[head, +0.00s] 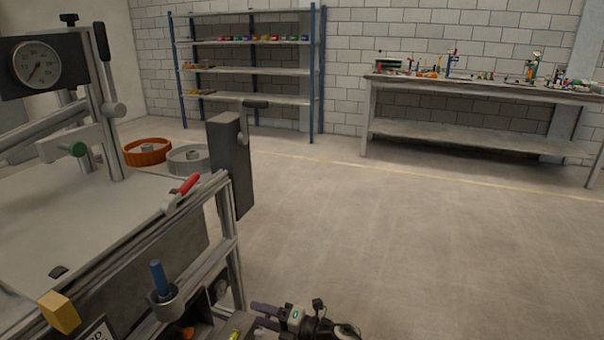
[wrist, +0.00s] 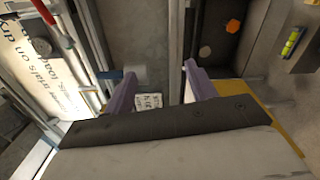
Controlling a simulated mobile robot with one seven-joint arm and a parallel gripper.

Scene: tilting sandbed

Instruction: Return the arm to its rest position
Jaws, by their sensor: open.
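My gripper (head: 259,315) shows at the bottom edge of the head view, low beside the right front of the sandbed rig. In the wrist view my gripper (wrist: 157,80) has its two purple fingers spread apart, with nothing between them. Below the fingers are a small white printed label (wrist: 148,101) and grey surfaces. The sandbed rig's pale top (head: 110,220) fills the left of the head view. Most of my arm lies outside the head view.
A blue-handled post (head: 157,278), a red-handled lever (head: 188,184) and a yellow block (head: 60,312) are on the rig close by. A dark tray (wrist: 222,40) and a spirit level (wrist: 291,43) show in the wrist view. Open floor (head: 400,230) lies to the right.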

